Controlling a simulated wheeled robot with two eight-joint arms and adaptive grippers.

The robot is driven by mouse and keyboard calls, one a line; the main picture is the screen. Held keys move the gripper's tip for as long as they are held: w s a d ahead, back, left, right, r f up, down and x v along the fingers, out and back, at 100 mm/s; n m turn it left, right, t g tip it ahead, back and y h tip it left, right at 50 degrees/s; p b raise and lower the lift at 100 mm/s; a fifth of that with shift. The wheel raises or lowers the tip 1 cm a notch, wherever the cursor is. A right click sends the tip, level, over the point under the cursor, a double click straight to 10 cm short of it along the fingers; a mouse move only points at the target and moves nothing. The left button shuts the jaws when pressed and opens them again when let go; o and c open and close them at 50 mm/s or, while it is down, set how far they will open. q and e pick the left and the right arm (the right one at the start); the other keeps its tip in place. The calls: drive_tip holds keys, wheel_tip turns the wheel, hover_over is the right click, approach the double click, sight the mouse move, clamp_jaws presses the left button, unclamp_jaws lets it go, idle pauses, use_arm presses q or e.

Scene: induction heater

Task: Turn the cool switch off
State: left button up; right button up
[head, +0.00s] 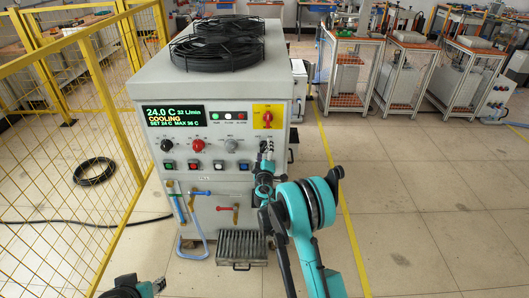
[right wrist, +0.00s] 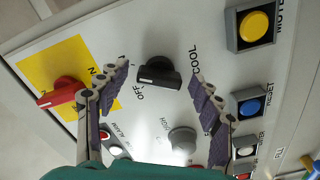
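The cool switch is a black rotary knob (right wrist: 158,72) with OFF and COOL labels beside it, in the right wrist view. I cannot tell for sure which label it points to. In the head view it is hidden by my right gripper (head: 266,152). My right gripper (right wrist: 160,88) is open, with one finger on either side of the knob and visible gaps to both. The display (head: 173,116) reads 24.0 C and COOLING. At the bottom left of the head view, only a part of my left gripper (head: 128,290) shows.
The grey cabinet (head: 228,215) bears several other knobs and buttons. A red switch on a yellow plate (right wrist: 56,92) and a blue button (right wrist: 250,107) are close to my right fingers. A yellow fence (head: 70,150) stands left.

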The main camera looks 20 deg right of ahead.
drive_tip(key=c, duration=1.1)
drive_tip(key=shift+n, duration=0.3)
drive_tip(key=n, duration=0.3)
drive_tip(key=shift+n, duration=2)
